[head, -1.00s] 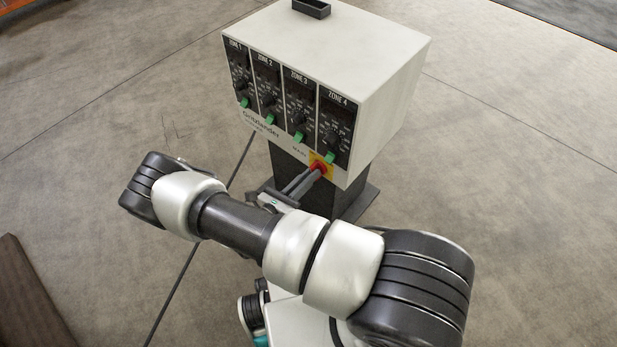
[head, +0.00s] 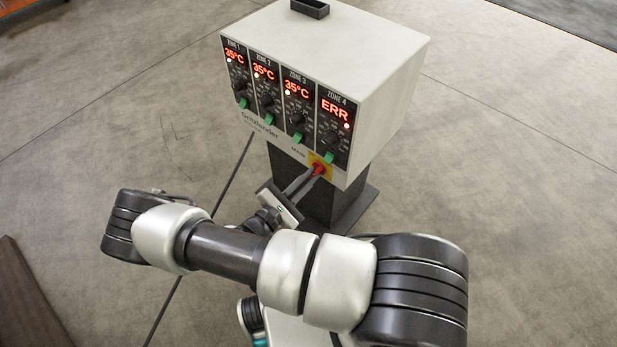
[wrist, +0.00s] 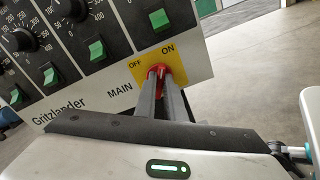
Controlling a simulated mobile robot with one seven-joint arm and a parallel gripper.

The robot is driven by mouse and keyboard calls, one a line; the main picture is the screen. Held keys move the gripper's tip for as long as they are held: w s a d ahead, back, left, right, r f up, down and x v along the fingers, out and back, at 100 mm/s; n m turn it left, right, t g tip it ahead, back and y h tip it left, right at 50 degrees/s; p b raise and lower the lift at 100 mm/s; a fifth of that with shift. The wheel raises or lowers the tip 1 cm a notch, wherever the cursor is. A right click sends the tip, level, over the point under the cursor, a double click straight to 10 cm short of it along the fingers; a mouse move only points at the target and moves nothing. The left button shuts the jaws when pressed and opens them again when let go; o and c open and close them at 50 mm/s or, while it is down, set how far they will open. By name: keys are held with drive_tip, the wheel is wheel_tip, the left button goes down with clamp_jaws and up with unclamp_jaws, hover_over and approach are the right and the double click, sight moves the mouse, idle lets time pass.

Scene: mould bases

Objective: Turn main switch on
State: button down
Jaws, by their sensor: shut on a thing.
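The main switch is a red rotary knob on a yellow plate marked OFF and ON; in the wrist view the plate (wrist: 168,60) sits beside the word MAIN, and the red knob (wrist: 161,74) is between my fingers. In the head view the switch (head: 319,168) is at the lower right of the controller's front. My gripper (head: 313,172) is shut on the knob, its two grey fingers reaching up from the lower left; it also fills the lower wrist view (wrist: 160,78). The fingers partly hide the knob. The Zone 1 to 3 displays read 35°C and the Zone 4 display (head: 334,111) reads ERR.
The white controller box (head: 370,75) stands on a dark pedestal (head: 345,203) with a base plate. A small black tray (head: 310,9) is on its top. Green switches line the panel bottom just above the main switch. Open concrete floor (head: 500,180) surrounds it.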

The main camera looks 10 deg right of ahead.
drive_tip(key=shift+m, duration=1.1)
drive_tip(key=c, duration=1.8)
unclamp_jaws()
drive_tip(key=shift+c, duration=0.2)
drive_tip(key=p+v, duration=0.1)
drive_tip(key=v, duration=1.6)
drive_tip(key=shift+s+a, duration=0.15)
drive_tip(key=shift+s, duration=0.05)
